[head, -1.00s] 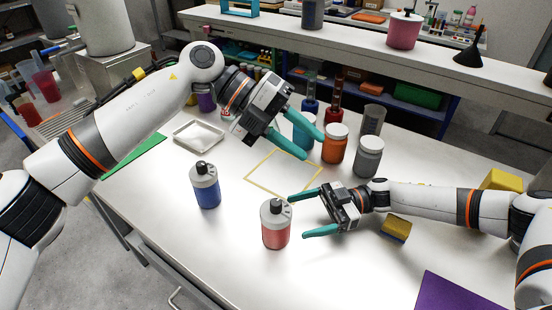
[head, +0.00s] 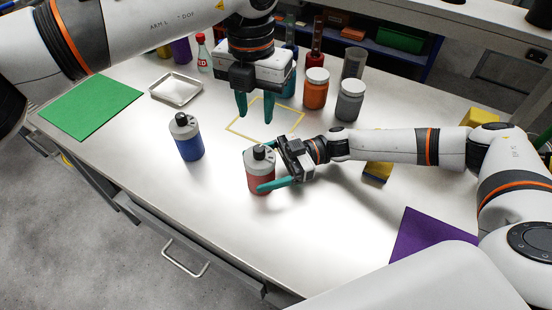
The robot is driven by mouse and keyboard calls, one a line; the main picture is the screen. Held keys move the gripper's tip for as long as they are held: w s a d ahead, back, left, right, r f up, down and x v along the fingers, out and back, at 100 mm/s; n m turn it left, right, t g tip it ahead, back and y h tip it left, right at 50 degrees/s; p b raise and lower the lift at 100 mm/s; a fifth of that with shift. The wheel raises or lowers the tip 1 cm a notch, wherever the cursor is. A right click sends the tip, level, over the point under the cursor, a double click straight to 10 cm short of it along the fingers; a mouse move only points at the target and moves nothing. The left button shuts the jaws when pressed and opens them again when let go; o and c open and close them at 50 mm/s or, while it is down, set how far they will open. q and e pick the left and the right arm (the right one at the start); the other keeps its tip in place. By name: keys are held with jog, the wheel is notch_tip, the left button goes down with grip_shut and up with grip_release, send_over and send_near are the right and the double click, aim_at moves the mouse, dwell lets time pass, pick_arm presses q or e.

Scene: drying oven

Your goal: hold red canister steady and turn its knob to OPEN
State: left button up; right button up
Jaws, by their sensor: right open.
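The red canister (head: 256,178) stands upright on the table, with a grey top and a small black knob (head: 259,152). My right gripper (head: 264,166) is at the canister from the right, open. Its near finger lies across the canister's lower front, and the far finger is partly hidden behind the top. I cannot tell whether the fingers touch it. My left gripper (head: 256,109) points down, open and empty, beyond the canister and over the yellow outlined square. The knob's markings are too small to read.
A similar blue canister (head: 188,142) stands to the left. Behind are an orange jar (head: 315,92), a grey jar (head: 349,103) and a white tray (head: 176,90). A yellow-and-blue block (head: 377,171) sits beside my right arm. The table's front is clear.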

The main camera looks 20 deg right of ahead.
jog(key=shift+a, duration=0.4)
jog(key=shift+c, duration=0.5)
jog(key=c, duration=1)
